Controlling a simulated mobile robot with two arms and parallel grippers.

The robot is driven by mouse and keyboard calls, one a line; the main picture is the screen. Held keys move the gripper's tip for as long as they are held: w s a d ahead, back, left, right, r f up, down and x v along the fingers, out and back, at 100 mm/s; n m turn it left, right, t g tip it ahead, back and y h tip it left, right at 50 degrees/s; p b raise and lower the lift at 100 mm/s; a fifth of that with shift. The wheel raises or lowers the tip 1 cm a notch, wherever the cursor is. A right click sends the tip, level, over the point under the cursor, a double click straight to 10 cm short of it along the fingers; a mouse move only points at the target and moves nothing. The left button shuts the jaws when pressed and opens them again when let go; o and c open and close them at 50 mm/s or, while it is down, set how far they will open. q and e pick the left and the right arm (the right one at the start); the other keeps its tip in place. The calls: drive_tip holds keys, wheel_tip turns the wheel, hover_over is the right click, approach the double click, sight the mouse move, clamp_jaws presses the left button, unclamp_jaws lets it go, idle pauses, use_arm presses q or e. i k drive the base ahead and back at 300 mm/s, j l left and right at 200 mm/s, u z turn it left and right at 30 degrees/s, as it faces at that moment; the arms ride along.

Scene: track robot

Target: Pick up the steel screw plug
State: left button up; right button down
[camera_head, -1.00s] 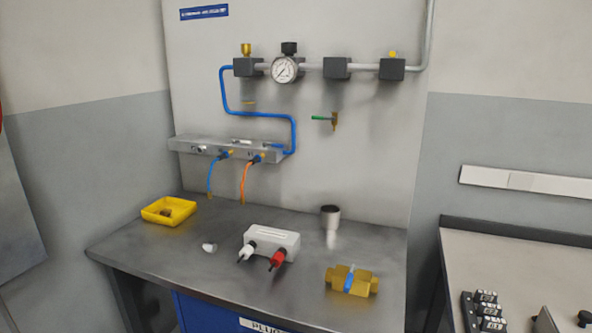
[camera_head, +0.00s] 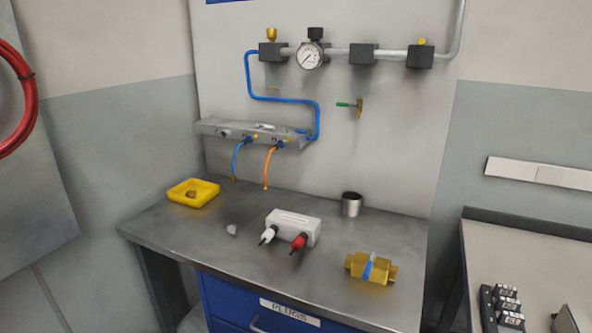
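A small pale grey piece (camera_head: 232,230), which may be the steel screw plug, lies on the grey workbench (camera_head: 165,238), left of a white box. It is too small to make out a thread. A yellow tray (camera_head: 193,192) at the bench's left holds a small brownish thing (camera_head: 192,194) that I cannot identify. Neither of my grippers is in view.
The white box (camera_head: 293,226) has a white and a red connector in front. A steel cup (camera_head: 351,204) stands behind right, a brass fitting (camera_head: 371,268) lies front right. A blue drawer labelled PLUGS (camera_head: 262,318) is below. Blue and orange hoses (camera_head: 268,168) hang above the bench.

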sight(233, 229)
drive_tip(key=i+j+z, duration=0.25)
drive_tip(key=j+z, duration=0.25)
drive_tip(key=j, duration=0.15)
drive_tip(key=i+j+z, duration=0.15)
drive_tip(key=j+z, duration=0.15)
drive_tip(key=j, duration=0.1)
